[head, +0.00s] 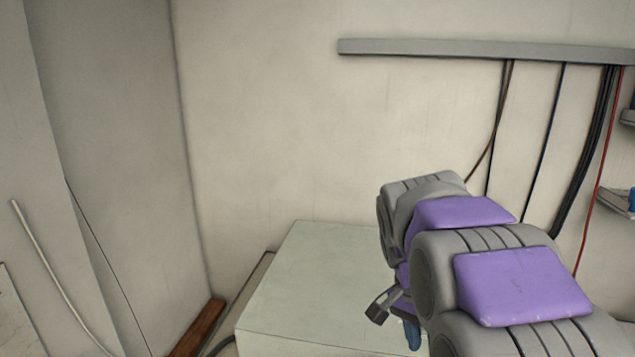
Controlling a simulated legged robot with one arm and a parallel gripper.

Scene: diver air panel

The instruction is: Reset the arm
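My arm, grey with purple covers, reaches in from the lower right and bends down at its far end. My gripper (384,304) hangs below the wrist, in front of a pale box-shaped surface (310,265). Only part of one grey finger shows clearly; the arm hides the rest. I cannot tell whether the gripper is open or shut. A small blue piece (412,336) shows just below and right of it, partly hidden by the arm. I cannot tell whether it touches the gripper.
A grey rail (480,50) on the back wall has dark and red cables (596,150) hanging from it. Shelf brackets (615,200) stand at the right edge. A brown wooden strip (197,330) lies at the left corner.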

